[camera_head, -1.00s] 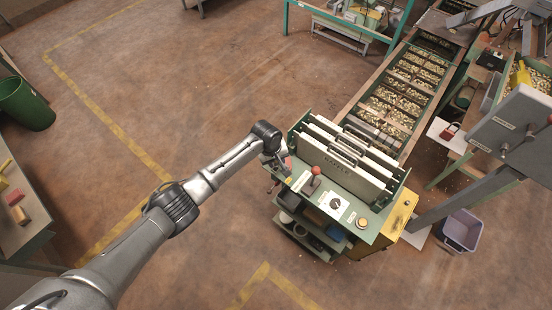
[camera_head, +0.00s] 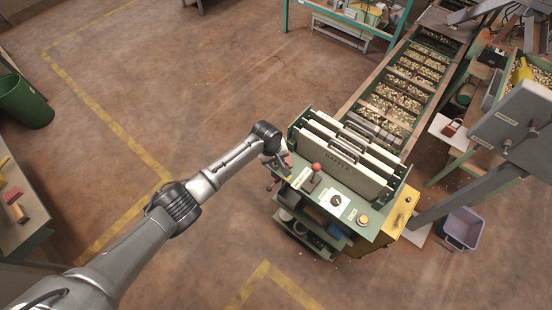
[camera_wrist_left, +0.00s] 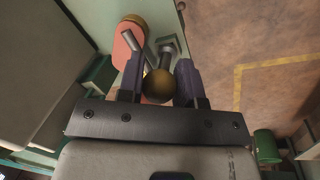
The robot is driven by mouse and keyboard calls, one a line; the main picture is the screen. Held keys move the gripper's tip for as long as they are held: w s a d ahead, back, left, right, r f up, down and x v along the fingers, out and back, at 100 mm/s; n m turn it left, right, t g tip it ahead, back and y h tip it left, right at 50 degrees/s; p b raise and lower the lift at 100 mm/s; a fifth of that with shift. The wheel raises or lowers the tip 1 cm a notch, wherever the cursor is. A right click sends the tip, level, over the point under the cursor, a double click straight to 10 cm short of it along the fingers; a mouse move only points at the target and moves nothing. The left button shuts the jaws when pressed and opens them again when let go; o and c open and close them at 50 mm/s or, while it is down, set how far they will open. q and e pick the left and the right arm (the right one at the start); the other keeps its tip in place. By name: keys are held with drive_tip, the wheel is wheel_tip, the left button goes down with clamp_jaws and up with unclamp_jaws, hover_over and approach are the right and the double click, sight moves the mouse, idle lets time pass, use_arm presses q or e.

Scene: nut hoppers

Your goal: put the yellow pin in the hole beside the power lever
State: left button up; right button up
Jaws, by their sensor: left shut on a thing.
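My left gripper (camera_head: 279,172) is at the left end of the green control console (camera_head: 352,212). In the left wrist view its two dark fingers (camera_wrist_left: 160,68) are shut on the yellow pin (camera_wrist_left: 158,86), whose round, dull-yellow knob shows between them. A grey shaft and bracket (camera_wrist_left: 170,46) lie just beyond the knob. I cannot tell whether the pin is in the hole, which is hidden. Beside it is the power lever, a silver bar on a salmon-red plate (camera_wrist_left: 124,44). My right gripper is not in view.
A red-knobbed lever (camera_head: 316,167), a black dial (camera_head: 336,201) and hopper plates (camera_head: 343,158) with handles stand on the console. A purple bin (camera_head: 463,228) is at the right. The floor left of the console is clear.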

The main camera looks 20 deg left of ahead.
use_arm(q)
drive_tip(key=o, duration=1)
wheel_tip(320, 180, up, 14)
drive_tip(key=s+a+p, duration=0.1)
drive_tip(key=a+p, duration=0.1)
drive_tip(key=shift+s+f, duration=0.2)
drive_tip(key=shift+s, duration=0.1)
idle(0.3)
